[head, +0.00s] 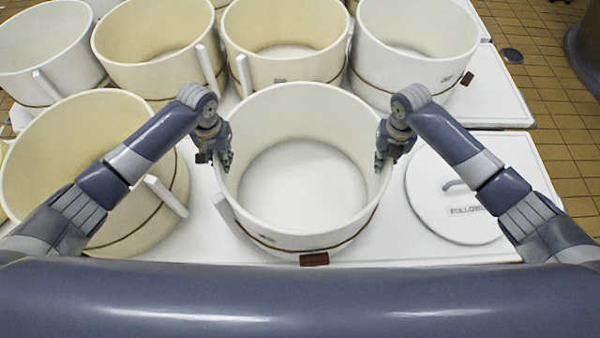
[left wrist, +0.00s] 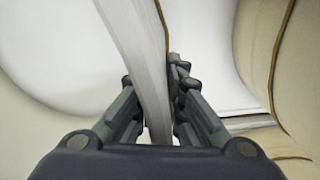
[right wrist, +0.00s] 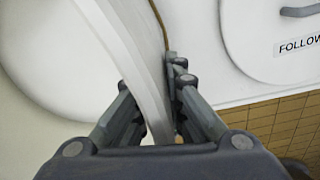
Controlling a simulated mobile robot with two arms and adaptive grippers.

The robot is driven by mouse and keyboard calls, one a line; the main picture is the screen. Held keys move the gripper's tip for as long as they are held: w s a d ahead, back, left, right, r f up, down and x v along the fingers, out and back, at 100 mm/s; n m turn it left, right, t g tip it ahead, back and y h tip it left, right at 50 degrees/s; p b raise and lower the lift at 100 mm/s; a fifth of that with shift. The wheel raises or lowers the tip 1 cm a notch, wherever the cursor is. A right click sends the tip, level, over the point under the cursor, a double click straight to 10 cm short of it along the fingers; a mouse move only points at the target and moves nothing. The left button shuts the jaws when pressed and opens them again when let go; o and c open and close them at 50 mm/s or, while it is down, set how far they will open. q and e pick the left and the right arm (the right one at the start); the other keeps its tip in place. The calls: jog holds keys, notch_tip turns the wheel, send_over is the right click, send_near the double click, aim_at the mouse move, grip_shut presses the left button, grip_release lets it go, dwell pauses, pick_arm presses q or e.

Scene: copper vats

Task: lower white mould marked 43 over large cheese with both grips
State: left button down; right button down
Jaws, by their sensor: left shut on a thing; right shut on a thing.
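The white mould (head: 298,239) is a wide, open round hoop in the middle of the head view, with a brown cord low around it. I cannot read a 43 on it. My left gripper (head: 226,160) is shut on its left wall, and my right gripper (head: 381,160) on its right wall, opposite. The wall passes between the fingers in the left wrist view (left wrist: 148,60) and the right wrist view (right wrist: 130,60). A plain white round surface (head: 302,185) shows inside the mould; I cannot tell whether it is the large cheese or the table. The mould looks about level.
Another cream mould (head: 75,130) stands close at the left, and several more stand in a row behind (head: 415,40). A white lid (head: 462,225) with a handle and a "FOLLOW..." label lies at the right on the white table (head: 500,145). Tiled floor lies beyond.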

pick_arm(q)
jog(key=shift+w+r, duration=0.15)
jog(key=shift+r, duration=0.05)
pick_arm(e)
jog(key=shift+w+r, duration=0.15)
jog(key=shift+r, duration=0.1)
